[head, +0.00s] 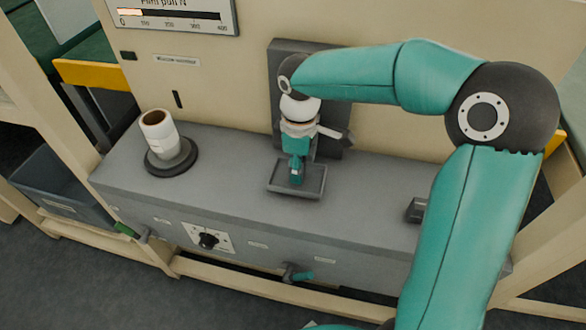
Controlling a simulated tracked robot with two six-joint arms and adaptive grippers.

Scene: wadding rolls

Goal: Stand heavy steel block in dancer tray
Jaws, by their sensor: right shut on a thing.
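The dancer tray (281,190) is a shallow grey tray at the middle of the bench, against a dark upright plate. My right gripper (296,180) points down over the tray, its fingertips low and close to the tray floor. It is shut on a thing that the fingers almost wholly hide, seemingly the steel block. I cannot tell whether that thing touches the tray floor. A small dark grey block-like thing (414,211) sits at the right of the bench, partly behind my right arm. My left gripper is out of view.
A white roll (160,132) with a brown core stands on a round dark base (173,158) at the bench's left. A dial (208,241) and handles are on the front face. A gauge (175,14) hangs above. The bench top between roll and tray is clear.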

